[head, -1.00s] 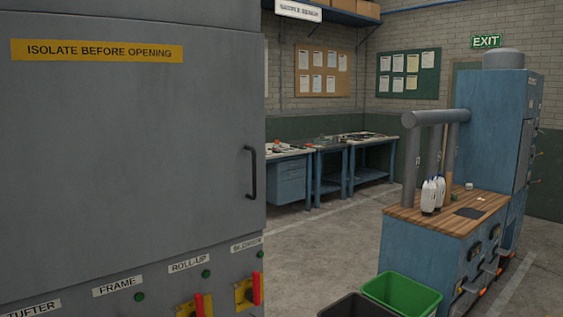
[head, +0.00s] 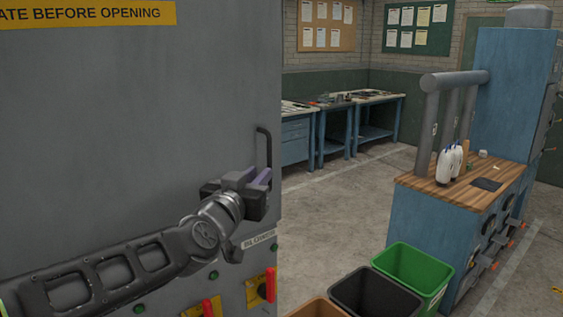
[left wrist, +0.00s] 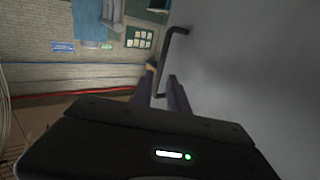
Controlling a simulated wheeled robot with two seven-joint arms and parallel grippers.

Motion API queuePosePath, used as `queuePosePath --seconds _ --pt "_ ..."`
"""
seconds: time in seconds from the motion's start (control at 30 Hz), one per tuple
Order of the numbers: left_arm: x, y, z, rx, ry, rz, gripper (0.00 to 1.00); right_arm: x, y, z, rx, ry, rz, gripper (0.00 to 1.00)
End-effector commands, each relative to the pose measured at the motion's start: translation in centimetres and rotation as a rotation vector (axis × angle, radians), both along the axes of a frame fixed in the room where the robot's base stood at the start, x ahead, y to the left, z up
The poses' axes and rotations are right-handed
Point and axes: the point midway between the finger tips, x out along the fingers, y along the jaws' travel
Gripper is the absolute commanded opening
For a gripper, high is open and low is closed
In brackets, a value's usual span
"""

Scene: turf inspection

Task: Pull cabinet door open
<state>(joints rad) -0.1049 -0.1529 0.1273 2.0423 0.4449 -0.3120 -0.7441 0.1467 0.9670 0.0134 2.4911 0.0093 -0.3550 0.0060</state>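The grey cabinet door (head: 150,110) fills the left of the head view, with a black upright bar handle (head: 265,148) near its right edge. The door looks closed. My left gripper (head: 257,180) is at the lower part of the handle, its fingers pointing toward it. In the left wrist view the handle (left wrist: 172,48) stands out from the grey door face (left wrist: 255,70). The two fingers (left wrist: 161,92) are apart there, with the handle's lower end showing between them. Contact cannot be told. My right gripper is not in view.
Red switches (head: 270,285) on yellow plates sit below the door. Green (head: 415,268) and black (head: 360,292) bins stand to the right of the cabinet. A blue bench with a wooden top (head: 470,200) is further right. Open floor (head: 335,210) lies between.

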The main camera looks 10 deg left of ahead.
Motion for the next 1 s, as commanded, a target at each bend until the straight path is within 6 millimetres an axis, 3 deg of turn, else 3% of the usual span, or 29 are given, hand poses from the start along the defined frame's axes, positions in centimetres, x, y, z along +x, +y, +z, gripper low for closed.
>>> queuePosePath --seconds 0.47,0.83,1.0 --pt "0.8 -0.1 0.0 0.006 0.001 -0.001 0.19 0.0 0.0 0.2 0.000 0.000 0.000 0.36" --pt "6.1 -0.7 0.0 0.006 0.004 -0.001 0.19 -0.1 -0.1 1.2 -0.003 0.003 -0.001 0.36" --pt "7.6 -0.8 0.0 0.006 0.002 -0.001 0.19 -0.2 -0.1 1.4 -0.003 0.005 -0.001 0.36"
